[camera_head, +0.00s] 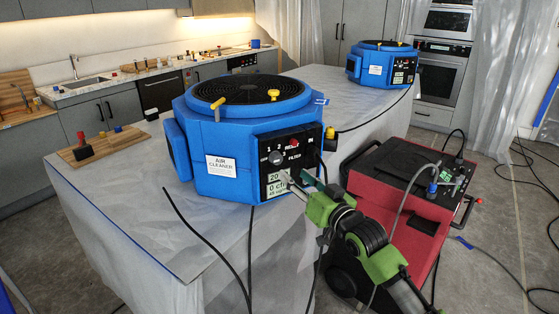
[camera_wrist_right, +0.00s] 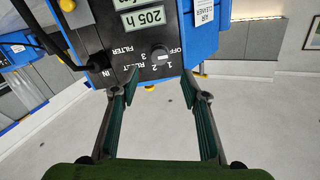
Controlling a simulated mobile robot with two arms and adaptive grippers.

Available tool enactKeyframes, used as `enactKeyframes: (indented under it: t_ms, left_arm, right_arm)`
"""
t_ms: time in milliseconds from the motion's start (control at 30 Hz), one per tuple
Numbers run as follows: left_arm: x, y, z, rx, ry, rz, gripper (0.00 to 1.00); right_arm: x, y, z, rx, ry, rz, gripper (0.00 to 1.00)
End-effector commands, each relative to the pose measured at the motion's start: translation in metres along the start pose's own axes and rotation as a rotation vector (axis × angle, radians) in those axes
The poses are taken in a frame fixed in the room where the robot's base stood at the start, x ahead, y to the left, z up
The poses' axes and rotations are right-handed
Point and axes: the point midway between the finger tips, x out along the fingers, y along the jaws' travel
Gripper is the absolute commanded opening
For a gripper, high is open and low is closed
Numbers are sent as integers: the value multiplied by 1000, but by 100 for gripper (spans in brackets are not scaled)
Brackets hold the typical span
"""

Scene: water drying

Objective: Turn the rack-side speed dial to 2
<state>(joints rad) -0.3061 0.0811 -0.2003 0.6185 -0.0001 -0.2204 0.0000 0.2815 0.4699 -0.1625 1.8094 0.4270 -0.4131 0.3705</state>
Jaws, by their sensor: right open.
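The near blue air cleaner (camera_head: 230,140) stands on the plastic-covered table, with a black control panel on its right side. A display below reads 0 cfm. My right gripper (camera_head: 300,179) is open in front of the panel. In the wrist view its two fingers (camera_wrist_right: 160,88) stand wide apart, the dial between and beyond their tips, apparently untouched.
A second blue air cleaner (camera_head: 380,64) stands at the table's far end. A red and black machine (camera_head: 402,195) stands on the floor to the right. Cables hang over the table edge. A wooden board (camera_head: 105,143) lies at the table's left.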

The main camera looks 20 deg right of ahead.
Motion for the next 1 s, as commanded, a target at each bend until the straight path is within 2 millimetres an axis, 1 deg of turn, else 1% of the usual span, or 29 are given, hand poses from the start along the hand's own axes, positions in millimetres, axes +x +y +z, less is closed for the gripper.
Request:
enactKeyframes:
  t_ms: [33, 200, 400, 500, 700, 1000]
  left_arm:
    - [-5, 0, 1, 0, -2, 0, 42]
    - [-11, 0, -1, -1, -1, 0, 42]
    - [-16, -2, -7, -1, 7, -1, 42]
    - [-18, -2, -8, -1, 8, -1, 42]
    - [-19, -1, -8, -1, 9, -1, 42]
    - [-19, -1, -9, -1, 10, -1, 42]
  right_arm:
    - [11, -1, -3, 0, 1, 0, 42]
    - [41, -1, -3, -1, 1, 0, 42]
    - [70, -1, -2, -1, -1, 0, 42]
    - [80, 0, 0, 0, -1, 0, 42]
    - [91, 0, 0, -1, -1, 0, 42]
    - [92, 0, 1, -2, -1, 0, 42]
